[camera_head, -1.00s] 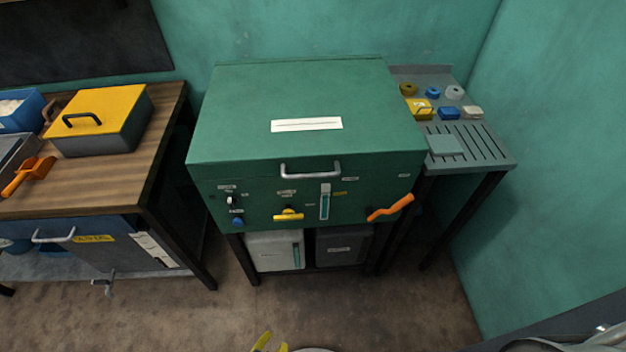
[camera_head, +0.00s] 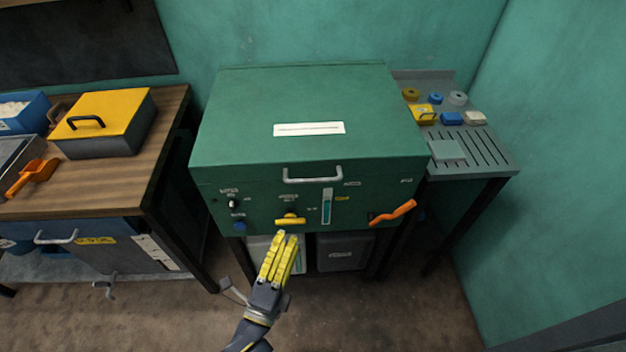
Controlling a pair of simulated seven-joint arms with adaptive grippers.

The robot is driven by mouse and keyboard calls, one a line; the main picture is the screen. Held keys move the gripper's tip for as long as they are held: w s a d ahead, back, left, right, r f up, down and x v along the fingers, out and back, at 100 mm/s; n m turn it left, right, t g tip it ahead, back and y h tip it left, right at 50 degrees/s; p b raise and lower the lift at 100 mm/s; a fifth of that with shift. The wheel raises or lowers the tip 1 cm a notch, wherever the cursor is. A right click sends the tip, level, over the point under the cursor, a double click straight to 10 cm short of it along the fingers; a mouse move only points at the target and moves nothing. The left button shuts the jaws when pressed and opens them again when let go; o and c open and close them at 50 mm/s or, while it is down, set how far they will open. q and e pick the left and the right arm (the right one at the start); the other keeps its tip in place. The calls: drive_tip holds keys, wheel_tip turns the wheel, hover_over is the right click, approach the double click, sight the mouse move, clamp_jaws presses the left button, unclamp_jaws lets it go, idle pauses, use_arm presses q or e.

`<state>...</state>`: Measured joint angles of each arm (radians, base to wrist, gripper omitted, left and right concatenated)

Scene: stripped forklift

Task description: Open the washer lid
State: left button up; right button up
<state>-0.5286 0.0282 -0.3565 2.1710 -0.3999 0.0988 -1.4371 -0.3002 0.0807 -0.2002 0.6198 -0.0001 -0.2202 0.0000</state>
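The green washer (camera_head: 375,205) stands in the middle against the wall. Its broad green lid (camera_head: 240,125) is down and closed, with a white label on top. A grey bar handle (camera_head: 313,179) is on the lid's front edge. My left gripper (camera_head: 288,236) has yellow fingers and points up toward the washer's front, just below the yellow knob (camera_head: 290,220). It appears lower than the lid handle and apart from it. Its fingers look close together with a thin gap, but the angle hides how far apart they are. Nothing shows between them. My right gripper is out of view.
The washer's front has an orange lever (camera_head: 392,213) and a blue button (camera_head: 239,225). A wooden bench (camera_head: 130,180) with a yellow-lidded box (camera_head: 105,120) stands left. A grey slotted side table (camera_head: 475,150) with small items stands right. The floor in front is clear.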

sight(312, 179)
use_arm(q)
drive_tip(key=x, duration=1.7)
drive_tip(key=shift+w+f, duration=0.1)
drive_tip(key=shift+w, duration=0.1)
clamp_jaws()
